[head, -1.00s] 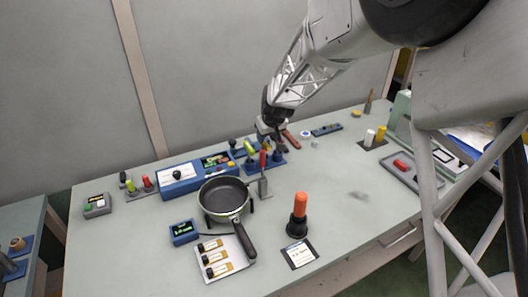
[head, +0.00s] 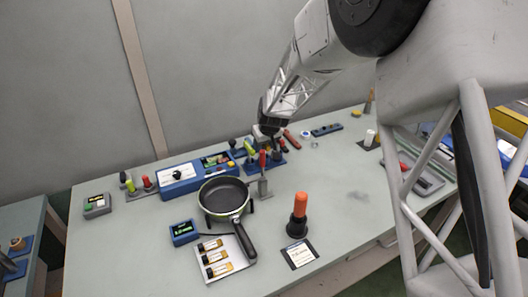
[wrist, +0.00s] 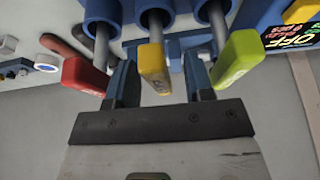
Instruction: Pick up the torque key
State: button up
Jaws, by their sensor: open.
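Three keys hang side by side in blue round holders in the wrist view: a red-handled key (wrist: 86,76), a yellow-handled key (wrist: 154,70) and a green-handled key (wrist: 238,58). Marks on the handles are too small to read, so I cannot tell by label which is the torque key. My gripper (wrist: 160,72) is open, with one dark blue finger on each side of the yellow handle. I cannot tell whether either finger touches it. In the head view my gripper (head: 266,134) is over the blue key rack (head: 277,163), hiding part of it.
A black pan (head: 223,195) stands in front of the rack, beside a blue box (head: 185,178). An orange-topped black post (head: 299,215) stands front right. A red-handled tool (head: 291,139) lies behind my gripper. The table's right middle is mostly clear.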

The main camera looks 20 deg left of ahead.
dwell(0.5)
grip_shut()
jog(key=shift+r, duration=0.1)
jog(key=shift+r, duration=5)
